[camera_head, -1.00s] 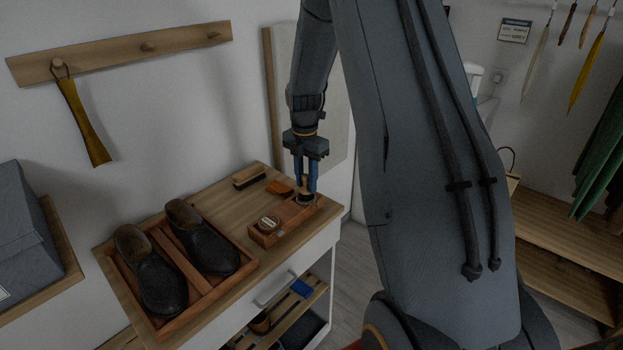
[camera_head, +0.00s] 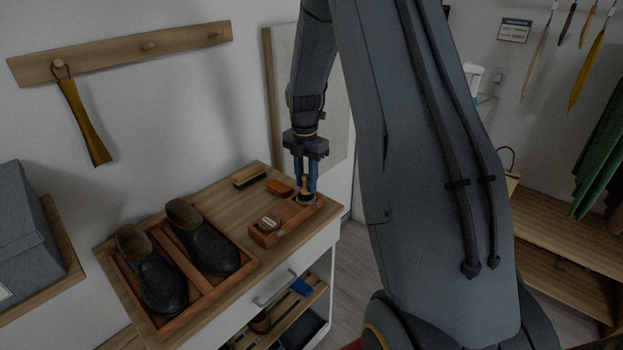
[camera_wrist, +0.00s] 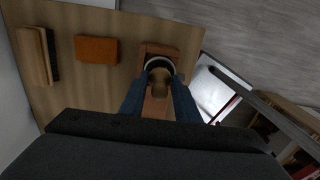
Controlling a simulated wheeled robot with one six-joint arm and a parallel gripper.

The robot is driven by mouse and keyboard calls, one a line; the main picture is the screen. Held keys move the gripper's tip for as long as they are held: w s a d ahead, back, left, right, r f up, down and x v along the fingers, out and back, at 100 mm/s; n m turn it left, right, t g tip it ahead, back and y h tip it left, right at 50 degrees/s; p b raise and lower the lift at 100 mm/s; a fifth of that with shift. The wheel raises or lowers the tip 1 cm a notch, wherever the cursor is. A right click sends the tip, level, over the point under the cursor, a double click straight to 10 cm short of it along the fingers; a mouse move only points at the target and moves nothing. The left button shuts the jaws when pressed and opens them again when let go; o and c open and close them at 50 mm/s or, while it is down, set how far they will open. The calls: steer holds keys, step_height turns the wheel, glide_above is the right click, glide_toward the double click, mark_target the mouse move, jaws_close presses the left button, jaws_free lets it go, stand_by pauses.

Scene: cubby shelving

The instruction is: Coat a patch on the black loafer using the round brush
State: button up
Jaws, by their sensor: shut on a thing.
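My gripper (camera_head: 306,184) points down over the right end of a small wooden caddy (camera_head: 285,222) and is shut on the handle of the round brush (camera_head: 304,198). In the wrist view the round brush (camera_wrist: 159,76) sits between the blue fingers, its head at the caddy's end compartment; I cannot tell whether it touches the caddy floor. A round tin (camera_head: 268,223) sits in the caddy's left part. Two black loafers, a left one (camera_head: 158,280) and a right one (camera_head: 205,245), stand in a divided wooden tray on the cabinet top, left of the caddy.
A long dark-bristled brush (camera_head: 249,177) and an orange-brown block (camera_head: 279,187) lie behind the caddy. They also show in the wrist view, the brush (camera_wrist: 36,56) and the block (camera_wrist: 96,50). A wall rail (camera_head: 120,52) holds a hanging shoehorn (camera_head: 83,120). Bare wood lies between tray and caddy.

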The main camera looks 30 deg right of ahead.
mark_target(306, 175)
stand_by(0.3)
steer(key=shift+r+p, duration=2.35)
steer(key=shift+r, duration=1.2)
steer(key=shift+f, duration=0.1)
